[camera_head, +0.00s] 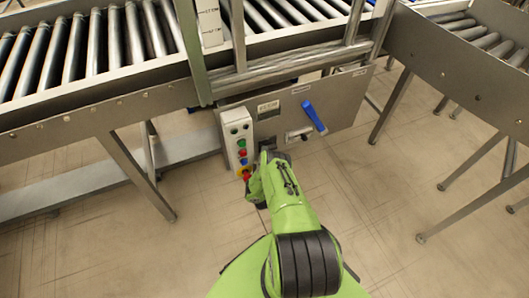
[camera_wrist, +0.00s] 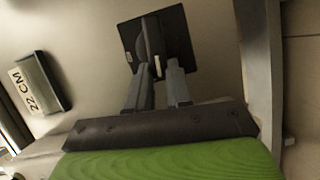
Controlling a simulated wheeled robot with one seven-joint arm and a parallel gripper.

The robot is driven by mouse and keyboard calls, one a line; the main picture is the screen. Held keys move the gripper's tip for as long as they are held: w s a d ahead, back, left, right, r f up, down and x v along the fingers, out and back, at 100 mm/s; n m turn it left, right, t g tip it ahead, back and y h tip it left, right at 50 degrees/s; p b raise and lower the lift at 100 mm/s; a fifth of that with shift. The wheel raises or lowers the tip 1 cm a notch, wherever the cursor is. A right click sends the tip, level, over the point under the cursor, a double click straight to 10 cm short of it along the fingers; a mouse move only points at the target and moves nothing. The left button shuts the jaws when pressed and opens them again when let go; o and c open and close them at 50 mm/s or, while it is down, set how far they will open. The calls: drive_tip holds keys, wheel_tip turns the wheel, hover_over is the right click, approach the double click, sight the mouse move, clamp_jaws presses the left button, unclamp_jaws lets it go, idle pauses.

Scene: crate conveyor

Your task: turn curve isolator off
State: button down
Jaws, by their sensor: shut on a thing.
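The isolator is a square black plate (camera_wrist: 177,27) with a dark raised handle (camera_wrist: 142,40), on the grey panel in the wrist view. My gripper (camera_wrist: 160,68) has its two grey fingers at the plate, shut on the handle. A small pale piece shows between the fingertips. In the head view my gripper (camera_head: 266,155) is at the lower left of the control panel (camera_head: 343,98), and my green arm hides most of the isolator. I cannot read any label or position mark on it.
A pale button box (camera_head: 236,127) with several coloured buttons stands just left of my gripper. A blue lever (camera_head: 314,117) and a small switch handle (camera_head: 299,134) are to the right. A label plate (camera_wrist: 40,83) reads "22 CM".

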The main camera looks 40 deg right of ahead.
drive_tip(key=shift+f+n, duration=0.25)
drive_tip(key=shift+n, duration=0.25)
drive_tip(key=shift+s, duration=0.1)
drive_tip(key=c, duration=1)
unclamp_jaws()
